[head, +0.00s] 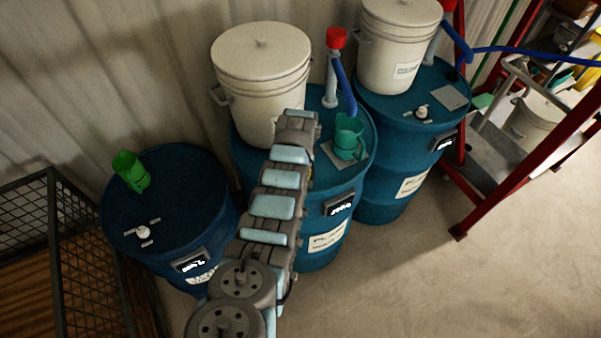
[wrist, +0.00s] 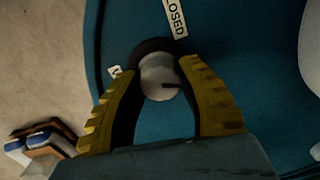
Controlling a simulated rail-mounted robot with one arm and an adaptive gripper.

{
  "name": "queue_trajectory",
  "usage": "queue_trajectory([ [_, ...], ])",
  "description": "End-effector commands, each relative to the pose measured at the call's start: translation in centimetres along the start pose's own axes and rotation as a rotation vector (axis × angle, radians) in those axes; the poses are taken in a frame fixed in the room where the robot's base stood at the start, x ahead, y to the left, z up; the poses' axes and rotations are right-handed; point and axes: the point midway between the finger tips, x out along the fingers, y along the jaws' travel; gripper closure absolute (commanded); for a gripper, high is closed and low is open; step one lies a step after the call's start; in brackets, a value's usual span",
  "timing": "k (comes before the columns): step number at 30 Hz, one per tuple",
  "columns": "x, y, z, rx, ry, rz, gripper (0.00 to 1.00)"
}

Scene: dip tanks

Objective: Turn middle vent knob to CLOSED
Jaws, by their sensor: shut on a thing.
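The middle blue drum (head: 334,185) stands between two other blue drums, and my arm reaches over its lid in the head view. In the wrist view the lid (wrist: 245,80) fills most of the picture. The white round vent knob (wrist: 157,80) sits between the yellow fingers of my gripper (wrist: 159,66), which is shut on it. A short dark mark on the knob points to the right. A white label reading "LOSED" (wrist: 176,18), its first letter cut off, lies above the knob. A second label (wrist: 114,71) is mostly hidden by the left finger. My arm hides the knob in the head view.
A white bucket (head: 260,70) and a green jug (head: 348,137) stand on the middle drum, with a red-capped pump (head: 333,70) behind. The left drum (head: 170,205) and right drum (head: 400,120) flank it. A wire cage (head: 55,250) is at left; open floor is at right.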

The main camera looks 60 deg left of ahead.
Motion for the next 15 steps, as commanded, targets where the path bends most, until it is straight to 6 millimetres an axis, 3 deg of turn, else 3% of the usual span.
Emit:
queue_trajectory([
  [15,0.43,0.05,-0.27,-0.486,-0.012,-0.001,1.00],
])
